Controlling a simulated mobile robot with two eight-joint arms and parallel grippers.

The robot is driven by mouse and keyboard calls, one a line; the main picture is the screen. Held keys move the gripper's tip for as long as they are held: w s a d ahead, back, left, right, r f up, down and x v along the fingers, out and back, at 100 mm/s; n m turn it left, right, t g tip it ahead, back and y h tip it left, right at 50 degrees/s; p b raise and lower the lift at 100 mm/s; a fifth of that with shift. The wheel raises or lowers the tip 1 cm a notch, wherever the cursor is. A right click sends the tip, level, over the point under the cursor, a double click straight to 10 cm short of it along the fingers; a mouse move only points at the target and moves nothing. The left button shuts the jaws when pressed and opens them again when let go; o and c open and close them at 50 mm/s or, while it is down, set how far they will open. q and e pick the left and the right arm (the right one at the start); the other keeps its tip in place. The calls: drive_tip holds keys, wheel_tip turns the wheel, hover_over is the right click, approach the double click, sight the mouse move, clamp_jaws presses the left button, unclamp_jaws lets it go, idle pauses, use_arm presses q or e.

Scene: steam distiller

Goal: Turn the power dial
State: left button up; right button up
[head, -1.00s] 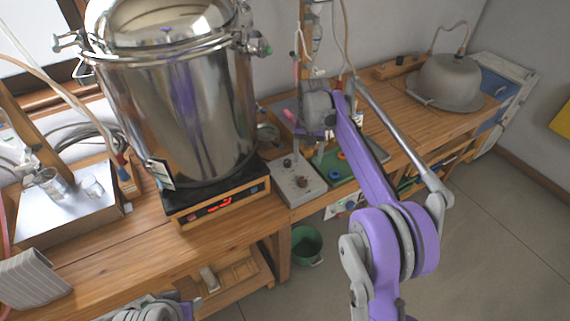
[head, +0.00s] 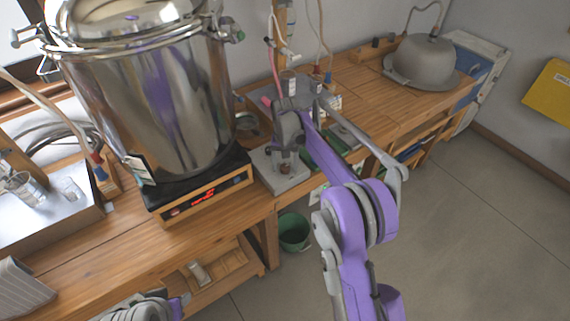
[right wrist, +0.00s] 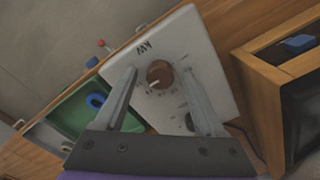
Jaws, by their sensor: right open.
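The power dial is a round brown knob (right wrist: 158,74) with a white pointer, on a light grey control box (right wrist: 205,55) marked "KW". In the head view the box (head: 296,184) stands on the bench, right of the big steel pot; its dial is mostly hidden by my gripper. My right gripper (head: 285,162) is over the box. In the right wrist view its two fingers (right wrist: 158,69) are open and spread on either side of the knob, with nothing between them but the knob. I cannot tell whether they touch it. My left gripper is not in view; only grey and purple arm parts show at the bottom left.
The steel pot (head: 150,95) stands on a black-topped heater (head: 205,196) with red digits, left of the box. A green tray (right wrist: 75,118) with a blue ring lies beside the box. A grey dome (head: 424,62) sits far right. A green bucket (head: 294,232) stands on the floor.

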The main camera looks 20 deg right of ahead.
clamp_jaws()
idle(0.3)
drive_tip(key=shift+n, duration=0.3)
drive_tip(key=n, duration=1.1)
drive_tip(key=shift+b, duration=0.3)
idle(0.4)
unclamp_jaws()
